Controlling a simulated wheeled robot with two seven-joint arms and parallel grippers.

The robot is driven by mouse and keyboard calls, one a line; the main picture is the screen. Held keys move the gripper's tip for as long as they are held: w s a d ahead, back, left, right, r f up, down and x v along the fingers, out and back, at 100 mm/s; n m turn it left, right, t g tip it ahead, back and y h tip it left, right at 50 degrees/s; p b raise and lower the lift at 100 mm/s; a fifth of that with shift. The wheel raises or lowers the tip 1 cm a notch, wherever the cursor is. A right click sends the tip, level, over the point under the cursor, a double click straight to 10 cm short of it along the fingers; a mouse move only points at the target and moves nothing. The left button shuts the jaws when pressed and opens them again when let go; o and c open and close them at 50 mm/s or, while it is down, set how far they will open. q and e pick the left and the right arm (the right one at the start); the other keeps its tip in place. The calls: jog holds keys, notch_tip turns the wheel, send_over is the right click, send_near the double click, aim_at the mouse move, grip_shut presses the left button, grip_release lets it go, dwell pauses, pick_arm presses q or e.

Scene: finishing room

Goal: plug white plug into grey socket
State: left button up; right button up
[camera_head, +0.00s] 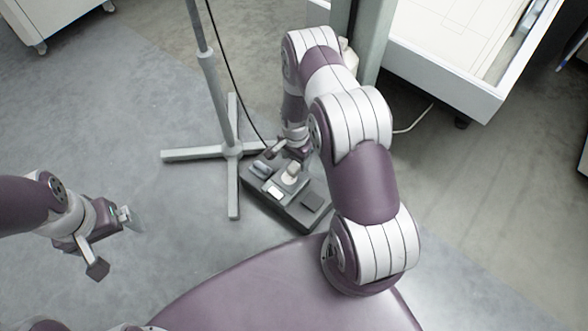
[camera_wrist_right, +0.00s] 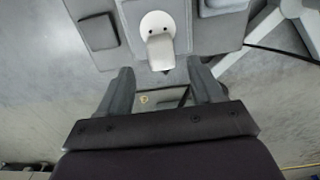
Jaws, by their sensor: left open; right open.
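A white plug-like piece (camera_head: 292,172) stands on the dark grey box (camera_head: 309,217) on the floor. In the right wrist view, this white piece (camera_wrist_right: 161,52) has a round face with two dark holes and a block sticking out from it. Which part of the box is the grey socket I cannot tell. My right gripper (camera_head: 289,150) is open close to the white piece, partly hidden by the arm. In the wrist view its fingertips (camera_wrist_right: 160,71) lie on either side of the block, apart from it. My left gripper (camera_head: 115,244) is open and empty, far left of the box.
The box also bears a dark square pad (camera_head: 313,201), a small white square (camera_head: 275,192) and a light grey block (camera_head: 260,168). A grey stand (camera_head: 231,151) with a hanging cable is just left of it. A white table (camera_head: 440,75) is at upper right.

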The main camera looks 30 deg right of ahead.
aim_at(294, 166)
jog(key=shift+f, duration=0.1)
jog(key=f+b, duration=0.4)
jog(key=f, duration=0.1)
jog(key=shift+a+f, duration=0.15)
jog(key=shift+a, duration=0.05)
jog(key=c, duration=1)
